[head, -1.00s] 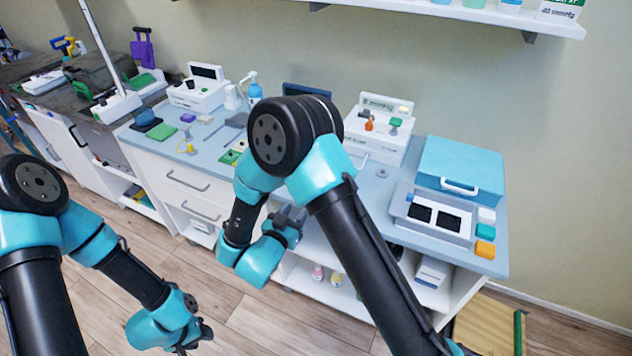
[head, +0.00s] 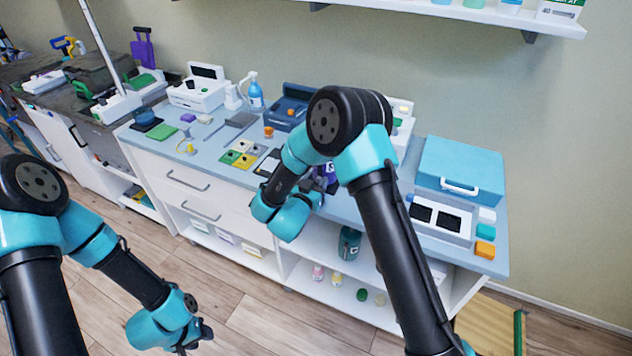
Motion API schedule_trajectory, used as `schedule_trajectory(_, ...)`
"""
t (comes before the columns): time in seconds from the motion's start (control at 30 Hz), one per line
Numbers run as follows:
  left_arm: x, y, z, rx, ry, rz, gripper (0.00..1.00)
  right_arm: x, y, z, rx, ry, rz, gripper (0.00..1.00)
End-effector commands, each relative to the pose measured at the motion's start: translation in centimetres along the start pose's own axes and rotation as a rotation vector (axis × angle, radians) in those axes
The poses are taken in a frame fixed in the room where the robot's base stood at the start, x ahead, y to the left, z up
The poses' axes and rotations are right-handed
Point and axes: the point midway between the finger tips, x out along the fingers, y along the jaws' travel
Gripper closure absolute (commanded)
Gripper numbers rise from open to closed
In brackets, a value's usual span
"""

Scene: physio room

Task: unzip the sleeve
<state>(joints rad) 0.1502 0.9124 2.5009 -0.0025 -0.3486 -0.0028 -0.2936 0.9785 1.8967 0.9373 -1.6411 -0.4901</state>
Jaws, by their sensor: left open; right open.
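My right gripper (head: 318,190) is at the front edge of the blue-grey counter, and my own arm partly covers it. It is open. A dark purple item (head: 331,176) shows right behind it, mostly hidden; it may be the sleeve, but I cannot make out a zip or a pull. I cannot tell whether the gripper touches it. My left gripper (head: 198,336) is open and low over the wooden floor at the bottom of the view, well away from the counter.
The counter (head: 222,140) holds green and yellow cards (head: 243,153), a dark blue open box (head: 290,108), a spray bottle (head: 255,92), a large teal case (head: 460,165) and a white tray with dark panels (head: 440,217). Open shelves lie below. The floor in front is clear.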

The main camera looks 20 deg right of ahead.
Motion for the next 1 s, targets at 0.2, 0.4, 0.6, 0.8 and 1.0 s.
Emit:
schedule_trajectory(0.2,0.00,0.00,0.00,0.000,0.000,0.000,0.57,0.02,0.01,0.00,0.000,0.000,0.000,0.57)
schedule_trajectory(0.4,0.00,0.00,0.00,0.000,0.000,0.000,0.57,0.01,0.01,0.00,0.000,0.000,0.000,0.76)
schedule_trajectory(0.6,0.00,0.00,0.00,0.000,0.000,0.000,0.57,0.00,0.01,0.01,0.000,0.000,0.000,0.95)
schedule_trajectory(0.8,0.00,0.00,0.00,0.000,0.000,0.000,0.57,0.00,0.01,0.01,0.000,-0.001,0.000,1.00)
schedule_trajectory(1.0,0.00,0.00,0.00,0.000,0.000,0.000,0.57,-0.03,-0.03,-0.03,0.000,0.000,0.000,1.00)
